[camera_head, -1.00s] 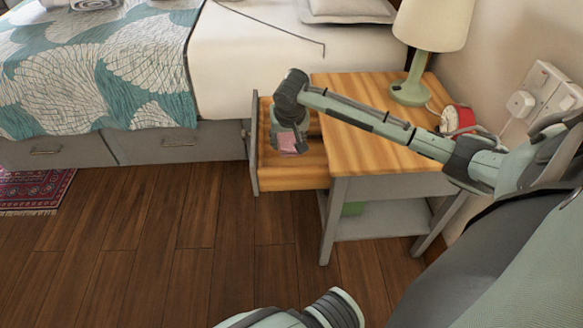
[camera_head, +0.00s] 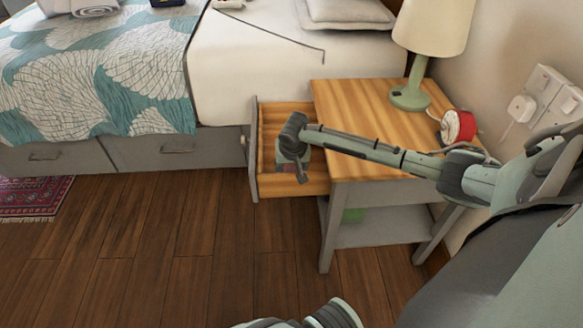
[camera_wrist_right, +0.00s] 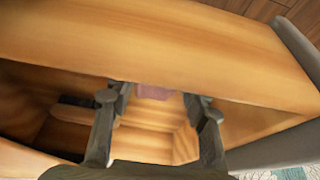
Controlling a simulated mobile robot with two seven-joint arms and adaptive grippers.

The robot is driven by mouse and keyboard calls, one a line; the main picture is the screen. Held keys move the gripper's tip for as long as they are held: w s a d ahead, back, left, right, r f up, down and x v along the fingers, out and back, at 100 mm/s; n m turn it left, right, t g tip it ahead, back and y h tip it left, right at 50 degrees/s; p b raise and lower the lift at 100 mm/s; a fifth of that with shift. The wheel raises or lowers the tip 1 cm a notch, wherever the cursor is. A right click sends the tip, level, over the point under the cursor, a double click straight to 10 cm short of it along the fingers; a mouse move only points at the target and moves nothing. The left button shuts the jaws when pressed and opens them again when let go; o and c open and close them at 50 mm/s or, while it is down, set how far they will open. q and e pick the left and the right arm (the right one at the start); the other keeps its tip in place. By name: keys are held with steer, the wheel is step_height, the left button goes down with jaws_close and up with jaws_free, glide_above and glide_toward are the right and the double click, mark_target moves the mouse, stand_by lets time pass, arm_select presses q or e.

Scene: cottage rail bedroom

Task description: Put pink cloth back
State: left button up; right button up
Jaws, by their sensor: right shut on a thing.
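The pink cloth (camera_head: 285,168) is mostly hidden behind my right gripper (camera_head: 292,174) in the head view. In the right wrist view a small part of the cloth (camera_wrist_right: 155,92) shows between the fingertips of the right gripper (camera_wrist_right: 158,101). The right gripper is shut on the cloth and points down into the open drawer (camera_head: 254,172) of the wooden-topped nightstand (camera_head: 365,105). I cannot tell whether the cloth touches the drawer floor. My left gripper is not in view.
A green lamp (camera_head: 409,98) and a red round clock (camera_head: 458,126) stand on the nightstand. The bed (camera_head: 255,60) is close behind the drawer. The floor (camera_head: 180,245) in front is clear.

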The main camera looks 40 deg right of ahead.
steer(key=shift+f, duration=0.1)
steer(key=o, duration=1.1)
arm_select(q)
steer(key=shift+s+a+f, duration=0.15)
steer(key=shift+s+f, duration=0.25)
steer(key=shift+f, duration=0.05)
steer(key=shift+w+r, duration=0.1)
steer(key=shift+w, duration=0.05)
arm_select(e)
steer(key=shift+r, duration=0.45)
arm_select(q)
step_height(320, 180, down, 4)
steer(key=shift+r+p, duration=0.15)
steer(key=shift+p, duration=0.75)
arm_select(e)
steer(key=v, duration=1.1)
steer(key=shift+s+r, duration=0.1)
steer(key=shift+r, duration=0.05)
